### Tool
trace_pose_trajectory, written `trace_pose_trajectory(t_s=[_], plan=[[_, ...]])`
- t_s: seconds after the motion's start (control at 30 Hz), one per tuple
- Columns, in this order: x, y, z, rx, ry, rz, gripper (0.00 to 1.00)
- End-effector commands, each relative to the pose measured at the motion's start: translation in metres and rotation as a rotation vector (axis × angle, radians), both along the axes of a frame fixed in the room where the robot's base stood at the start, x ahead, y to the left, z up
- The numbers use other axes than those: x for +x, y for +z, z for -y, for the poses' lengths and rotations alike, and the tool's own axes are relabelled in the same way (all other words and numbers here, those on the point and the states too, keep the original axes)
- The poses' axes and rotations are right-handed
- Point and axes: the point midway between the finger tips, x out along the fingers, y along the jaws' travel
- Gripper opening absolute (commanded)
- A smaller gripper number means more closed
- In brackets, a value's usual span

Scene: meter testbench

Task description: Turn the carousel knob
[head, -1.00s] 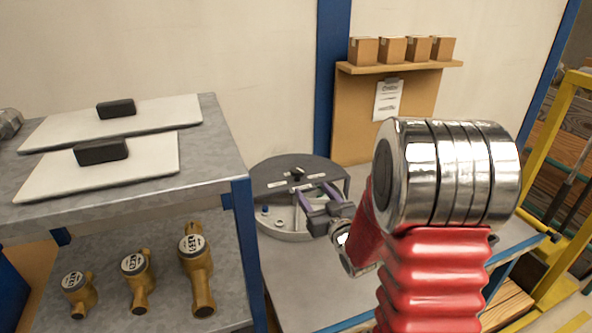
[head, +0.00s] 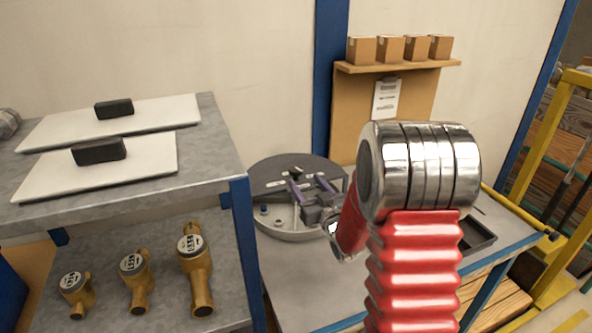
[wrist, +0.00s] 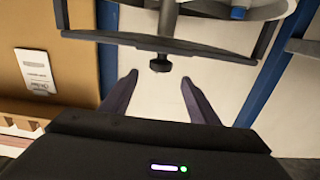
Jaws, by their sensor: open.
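The carousel (head: 270,222) is a round grey disc with a dark grey raised back half, standing on the bench beside the shelf unit. A small black knob (head: 297,170) shows near its middle, partly hard to make out at this size. My gripper (head: 305,181) reaches in from the right over the disc, its two purple fingers apart and pointing toward the knob. In the wrist view a dark round knob (wrist: 160,64) on a short stem shows just beyond the fingertips, between their lines. My open gripper (wrist: 159,77) holds nothing, and a gap shows around the knob.
A grey shelf unit (head: 230,160) with white boards and brass meters (head: 196,268) stands close on the left. A dark tray (head: 478,236) lies on the bench at right. A blue post (head: 328,80) and wooden board (head: 357,120) stand behind.

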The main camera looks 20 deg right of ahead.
Motion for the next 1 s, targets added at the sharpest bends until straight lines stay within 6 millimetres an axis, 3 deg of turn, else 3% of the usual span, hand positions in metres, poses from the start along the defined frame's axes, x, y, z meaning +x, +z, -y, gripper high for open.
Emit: trace_pose_trajectory(t_s=[0.53,0.7,1.0], plan=[[0.078,0.000,-0.001,-0.001,0.001,0.001,0.55],[0.088,0.000,0.000,-0.001,0.001,0.001,0.55],[0.089,0.000,0.000,0.000,0.000,0.000,0.55]])
